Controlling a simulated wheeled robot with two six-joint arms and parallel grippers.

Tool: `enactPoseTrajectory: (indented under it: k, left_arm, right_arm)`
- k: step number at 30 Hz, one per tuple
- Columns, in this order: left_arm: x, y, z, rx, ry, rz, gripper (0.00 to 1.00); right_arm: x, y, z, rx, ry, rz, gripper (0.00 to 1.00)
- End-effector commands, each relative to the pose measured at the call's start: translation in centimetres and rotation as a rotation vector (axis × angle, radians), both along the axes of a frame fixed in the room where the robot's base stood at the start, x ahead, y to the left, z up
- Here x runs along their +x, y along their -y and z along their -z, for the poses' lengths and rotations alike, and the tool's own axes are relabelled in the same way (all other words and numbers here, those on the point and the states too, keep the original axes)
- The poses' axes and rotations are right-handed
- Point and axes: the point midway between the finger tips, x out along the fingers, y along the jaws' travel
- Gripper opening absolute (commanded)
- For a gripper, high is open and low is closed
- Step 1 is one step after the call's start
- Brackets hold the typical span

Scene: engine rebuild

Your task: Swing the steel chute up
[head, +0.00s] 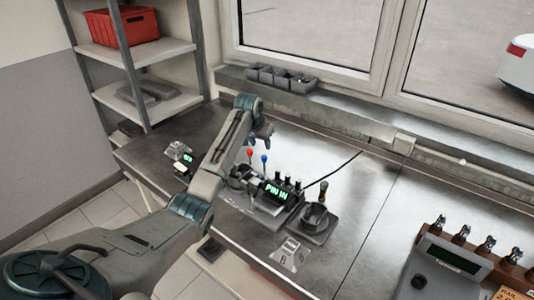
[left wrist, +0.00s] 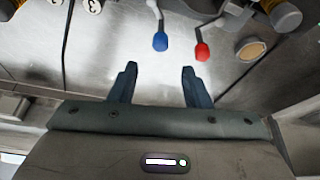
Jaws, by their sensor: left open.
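My left gripper (head: 264,140) is above the bench behind a small fixture (head: 268,204) with a green "PIN IN" display. It is open and empty in the left wrist view (left wrist: 160,86), with bare metal bench between its dark blue fingers. A blue-knobbed lever (head: 264,158) and a red-knobbed lever (head: 250,152) stand by the fixture. The blue knob (left wrist: 160,41) and red knob (left wrist: 202,51) also show ahead of the fingertips, apart from them. I cannot tell which part is the steel chute; my arm hides some of the fixture's left side. My right gripper is not in view.
A dark cup on a tray (head: 312,226) stands right of the fixture. A pale marked plate (head: 289,253) lies in front. A console (head: 452,262) sits at the right. Small bins (head: 282,77) line the sill; a red crate (head: 121,25) is shelved. The bench's middle right is clear.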

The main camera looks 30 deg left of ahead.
Motion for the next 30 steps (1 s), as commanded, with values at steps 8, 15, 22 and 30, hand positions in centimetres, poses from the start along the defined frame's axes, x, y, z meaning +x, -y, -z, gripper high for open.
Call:
enactPoseTrajectory:
  k: [8, 15, 22, 30]
  left_arm:
    - [1.8, -0.2, 4.4, -0.003, -0.004, -0.001, 0.43]
    - [3.0, -0.4, 7.4, -0.002, -0.002, -0.001, 0.43]
    - [3.4, -0.4, 8.5, -0.001, -0.001, -0.001, 0.43]
    - [3.5, -0.4, 8.7, 0.0, 0.0, 0.0, 0.43]
  right_arm:
    - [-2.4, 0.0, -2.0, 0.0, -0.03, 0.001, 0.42]
    - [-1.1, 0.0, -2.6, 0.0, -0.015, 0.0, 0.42]
    - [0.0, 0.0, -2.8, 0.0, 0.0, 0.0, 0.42]
    - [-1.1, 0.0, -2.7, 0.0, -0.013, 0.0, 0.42]
